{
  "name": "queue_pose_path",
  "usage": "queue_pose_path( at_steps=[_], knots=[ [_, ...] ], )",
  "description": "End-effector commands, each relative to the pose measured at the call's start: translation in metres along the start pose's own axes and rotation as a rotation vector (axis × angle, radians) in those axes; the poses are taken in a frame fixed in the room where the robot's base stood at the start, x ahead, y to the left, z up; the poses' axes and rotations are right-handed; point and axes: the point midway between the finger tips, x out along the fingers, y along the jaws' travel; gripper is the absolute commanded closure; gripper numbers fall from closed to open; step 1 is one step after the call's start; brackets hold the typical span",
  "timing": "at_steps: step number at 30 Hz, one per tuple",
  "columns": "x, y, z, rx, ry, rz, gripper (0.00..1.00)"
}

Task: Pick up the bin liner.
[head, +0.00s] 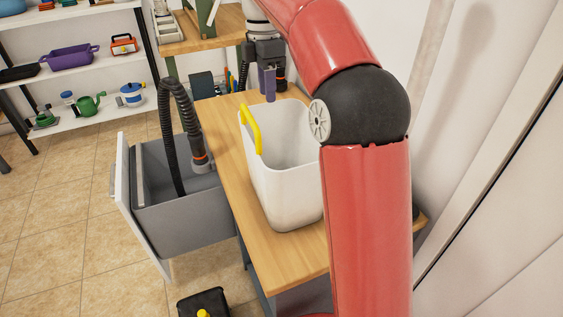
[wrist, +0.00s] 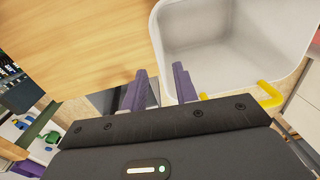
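The only thing that looks like the bin liner is a white, open-topped container (head: 285,190) with a yellow handle (head: 251,128) on its left rim. It stands upright on the wooden worktop. My gripper (head: 268,84) is just beyond its far rim, purple fingers pointing down. In the wrist view my gripper (wrist: 160,88) is open, its two fingers apart with nothing held. There the white container (wrist: 225,45) shows at upper right, overlapped by the right finger, with the yellow handle (wrist: 268,95) right of the fingers. Whether a finger touches it, I cannot tell.
The wooden worktop (head: 272,258) is bare in front of the container. An open grey drawer (head: 185,218) juts out at left, with a black hose (head: 173,125) above it. A black box (head: 203,303) is on the floor. Shelves (head: 90,120) stand at far left, a wall at right.

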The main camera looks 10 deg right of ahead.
Motion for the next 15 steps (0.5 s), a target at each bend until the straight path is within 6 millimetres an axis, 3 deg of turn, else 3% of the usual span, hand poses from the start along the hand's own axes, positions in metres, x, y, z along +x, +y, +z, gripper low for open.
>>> queue_pose_path(
  at_steps=[15],
  knots=[
    [0.065, 0.002, -0.006, 0.002, 0.001, -0.001, 0.71]
  ],
)
